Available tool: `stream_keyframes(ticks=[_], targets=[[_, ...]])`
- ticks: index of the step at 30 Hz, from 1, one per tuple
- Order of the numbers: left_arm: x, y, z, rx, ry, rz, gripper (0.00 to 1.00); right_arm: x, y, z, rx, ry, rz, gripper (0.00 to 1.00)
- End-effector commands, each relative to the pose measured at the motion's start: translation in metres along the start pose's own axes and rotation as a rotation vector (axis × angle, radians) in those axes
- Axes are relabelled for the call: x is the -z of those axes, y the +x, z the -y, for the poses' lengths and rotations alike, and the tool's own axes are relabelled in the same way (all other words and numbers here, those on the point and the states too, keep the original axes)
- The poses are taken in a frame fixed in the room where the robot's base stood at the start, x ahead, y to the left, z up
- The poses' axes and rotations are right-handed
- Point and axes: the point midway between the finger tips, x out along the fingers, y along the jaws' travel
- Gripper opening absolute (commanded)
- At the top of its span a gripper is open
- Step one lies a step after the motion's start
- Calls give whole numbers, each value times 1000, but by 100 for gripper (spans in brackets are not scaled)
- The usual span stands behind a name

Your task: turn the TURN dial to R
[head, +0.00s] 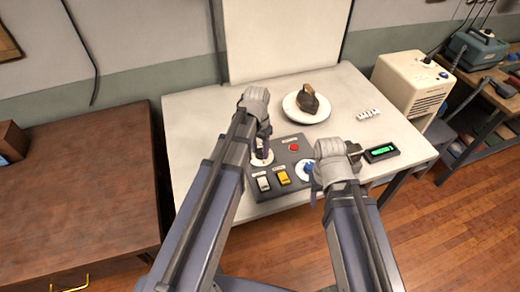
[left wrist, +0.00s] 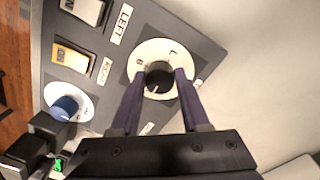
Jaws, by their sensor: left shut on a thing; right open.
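The dial is a black knob (left wrist: 159,80) on a round white plate (left wrist: 150,52) with an L at its top right and another letter, hard to read, at its left. A small pale mark shows on the knob. My left gripper (left wrist: 160,78) is shut on the knob, one finger on each side. In the head view my left gripper (head: 262,148) hides the knob, and only part of the white plate (head: 262,158) shows. My right gripper (head: 352,151) is open and empty, over the right edge of the grey panel (head: 279,168), near the blue knob (head: 308,168).
The panel also carries a white switch (head: 264,184), a yellow switch (head: 283,178) and a red button (head: 294,147). A plate (head: 292,111) with a brown item, small white blocks (head: 369,114) and a green-lit display (head: 382,152) are on the white table (head: 196,108).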

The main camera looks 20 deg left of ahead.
Motion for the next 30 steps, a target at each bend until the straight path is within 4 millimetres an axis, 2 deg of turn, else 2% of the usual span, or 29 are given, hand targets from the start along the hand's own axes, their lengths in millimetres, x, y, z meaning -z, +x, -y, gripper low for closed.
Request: stream_keyframes(ticks=[16,17,24,30], targets=[[0,0,0,0,23,1,0,0,0,0,0,0,0,50],[0,0,0,0,23,1,47,0,0,0,0,0,0,50],[0,0,0,0,23,1,74,0,0,0,0,0,0,50],[0,0,0,0,22,1,76,0,0,0,0,0,0,50]])
